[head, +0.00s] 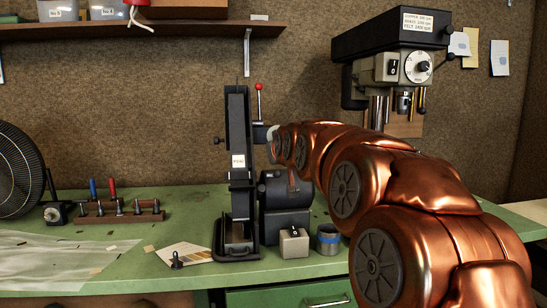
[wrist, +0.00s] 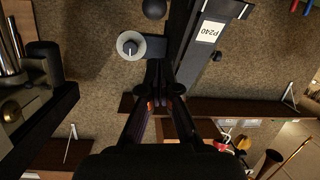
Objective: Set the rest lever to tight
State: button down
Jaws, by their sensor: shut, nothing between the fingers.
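The belt grinder (head: 238,150) stands upright on the green bench, its belt labelled P240 in the wrist view (wrist: 207,30). A thin upright lever with a red knob (head: 259,87) rises at its right side. A short lever with a black knob (head: 217,140) sticks out at its left. I cannot tell which is the rest lever, and I can read no "tight" mark. My gripper (wrist: 162,72) is shut and empty, its tips close to a dark block with a pale round dial (wrist: 130,45) beside the grinder. A black ball (wrist: 154,8) lies beyond. In the head view my arm hides the fingers.
A drill press (head: 405,65) hangs over the right of the bench. A wall shelf (head: 140,31) runs above. A fan (head: 18,170), a tool rack (head: 115,212), a grey switch box (head: 294,243) and a round tin (head: 328,240) stand around the grinder.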

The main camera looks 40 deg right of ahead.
jog(key=s+a, duration=0.3)
jog(key=s, duration=0.4)
jog(key=shift+s+r, duration=0.25)
jog(key=shift+r, duration=0.1)
jog(key=shift+a, duration=0.1)
